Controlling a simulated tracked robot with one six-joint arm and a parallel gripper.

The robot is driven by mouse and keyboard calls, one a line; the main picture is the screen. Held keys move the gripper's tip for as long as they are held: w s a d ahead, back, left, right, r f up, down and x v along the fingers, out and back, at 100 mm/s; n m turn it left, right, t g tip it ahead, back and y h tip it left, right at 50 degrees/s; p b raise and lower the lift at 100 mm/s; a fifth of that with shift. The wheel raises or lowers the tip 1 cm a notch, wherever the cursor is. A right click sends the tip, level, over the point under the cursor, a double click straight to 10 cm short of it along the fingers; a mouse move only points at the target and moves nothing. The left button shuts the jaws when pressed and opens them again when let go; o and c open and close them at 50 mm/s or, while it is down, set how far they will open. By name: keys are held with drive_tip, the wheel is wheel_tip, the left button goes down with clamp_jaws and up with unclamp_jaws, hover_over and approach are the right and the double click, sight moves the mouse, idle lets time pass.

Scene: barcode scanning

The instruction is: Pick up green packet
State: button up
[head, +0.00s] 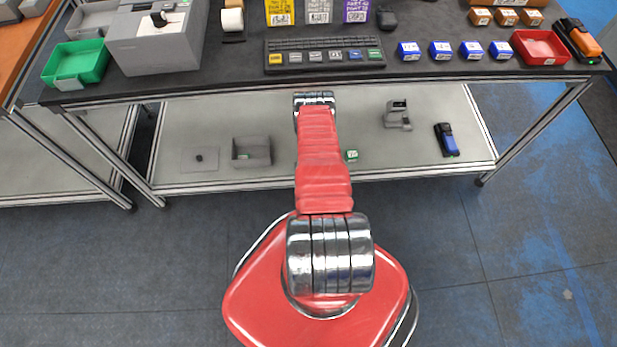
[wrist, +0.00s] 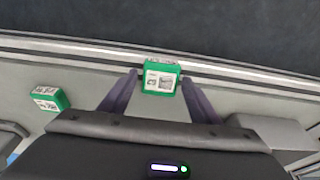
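A green packet (wrist: 161,78) with white labels sits between the two fingertips of my gripper (wrist: 160,80) in the wrist view. The fingertips lie close against its left and right sides, and the gripper looks shut on it. The packet overlaps the shelf's edge rail in the picture; I cannot tell whether it is clear of the shelf. A second green packet (wrist: 48,98) lies on the shelf to the left in the wrist view. A green packet (head: 351,155) also shows on the lower shelf in the head view, just right of my arm. My arm hides the gripper there.
The lower shelf (head: 430,160) holds a grey bin (head: 252,152), a grey holder (head: 397,115) and a blue-and-black device (head: 447,140). The dark tabletop (head: 420,68) above carries boxes, a green tray (head: 76,64) and a red tray (head: 540,47). The floor in front is clear.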

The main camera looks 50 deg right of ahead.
drive_tip(key=c, duration=1)
drive_tip(key=shift+o, duration=0.2)
drive_tip(key=shift+r, duration=0.2)
wheel_tip(320, 180, up, 10)
drive_tip(key=shift+f, duration=0.15)
idle(0.4)
